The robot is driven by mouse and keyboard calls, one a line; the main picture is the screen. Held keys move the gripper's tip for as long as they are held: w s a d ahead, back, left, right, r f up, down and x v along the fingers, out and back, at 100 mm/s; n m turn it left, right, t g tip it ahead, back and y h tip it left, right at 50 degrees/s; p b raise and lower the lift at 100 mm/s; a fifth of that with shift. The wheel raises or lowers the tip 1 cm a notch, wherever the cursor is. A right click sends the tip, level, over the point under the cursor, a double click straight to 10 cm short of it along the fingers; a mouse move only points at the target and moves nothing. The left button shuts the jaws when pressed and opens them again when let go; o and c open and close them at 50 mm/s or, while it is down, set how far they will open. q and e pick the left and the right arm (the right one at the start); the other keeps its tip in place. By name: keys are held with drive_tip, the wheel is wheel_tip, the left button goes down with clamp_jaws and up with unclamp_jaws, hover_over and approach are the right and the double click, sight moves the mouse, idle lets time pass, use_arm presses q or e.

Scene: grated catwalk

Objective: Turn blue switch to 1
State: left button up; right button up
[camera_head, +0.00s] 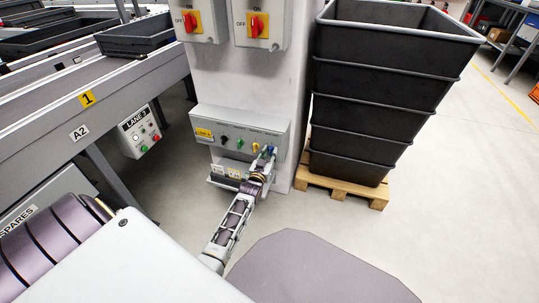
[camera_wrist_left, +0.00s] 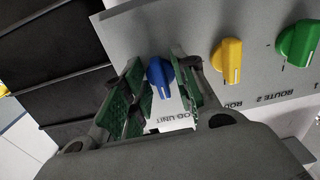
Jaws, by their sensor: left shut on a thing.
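The blue switch (camera_wrist_left: 159,74) is a rotary knob on a grey control panel (camera_head: 205,121) fixed to the pillar. It is at the right end of the panel's row of knobs in the head view. My left gripper (camera_head: 267,157) reaches up to it. In the left wrist view, the two green-padded fingers of my left gripper (camera_wrist_left: 162,88) are on either side of the blue knob, shut on it. Lettering ending in "OD UNIT" is partly visible below the knob; its position marks are too hidden to read. My right gripper is not in view.
A yellow knob (camera_wrist_left: 227,61) and a green knob (camera_wrist_left: 298,44) sit beside the blue one. Stacked dark crates (camera_head: 385,85) stand on a wooden pallet (camera_head: 350,188) close to the panel's right. Two red-handled switches (camera_head: 257,25) are above. Grey floor is clear at right.

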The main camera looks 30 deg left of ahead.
use_arm(q)
drive_tip(key=shift+n, duration=0.3)
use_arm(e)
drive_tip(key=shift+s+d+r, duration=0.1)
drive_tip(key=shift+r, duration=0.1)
use_arm(q)
drive_tip(key=shift+n+p, duration=0.4)
drive_tip(key=shift+p, duration=0.3)
drive_tip(key=n+p, duration=0.2)
drive_tip(key=n, duration=0.1)
drive_tip(key=shift+p, duration=0.3)
drive_tip(key=shift+n+p, duration=0.4)
drive_tip(key=shift+n, duration=0.8)
drive_tip(key=shift+n+p, duration=0.45)
drive_tip(key=shift+n, duration=0.65)
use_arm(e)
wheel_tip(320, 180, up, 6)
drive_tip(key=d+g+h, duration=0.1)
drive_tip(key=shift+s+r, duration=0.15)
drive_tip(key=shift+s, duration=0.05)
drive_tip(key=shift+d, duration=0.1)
use_arm(q)
drive_tip(key=o, duration=0.6)
drive_tip(key=shift+o, duration=0.2)
drive_tip(key=shift+d, duration=0.1)
